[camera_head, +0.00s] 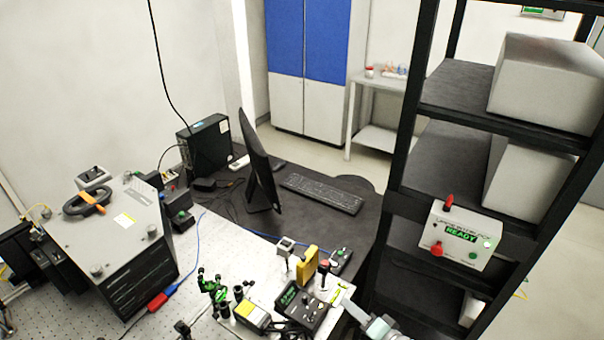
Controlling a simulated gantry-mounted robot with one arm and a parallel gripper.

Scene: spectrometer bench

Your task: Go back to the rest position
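A light grey and teal part of my arm (380,328) enters at the bottom edge, right of centre. Its pale end, which seems to be my gripper (352,308), lies just right of a black control box (300,306) with a green display. The fingers are too small and cut off to tell whether they are open or shut, or whether they hold anything.
The optical bench (222,240) carries a large grey instrument (125,225), green-and-black optics mounts (215,290) and a yellow block (308,264). A monitor (258,165) and keyboard (322,193) stand behind. A black rack (408,130) with a READY box (460,236) rises at right.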

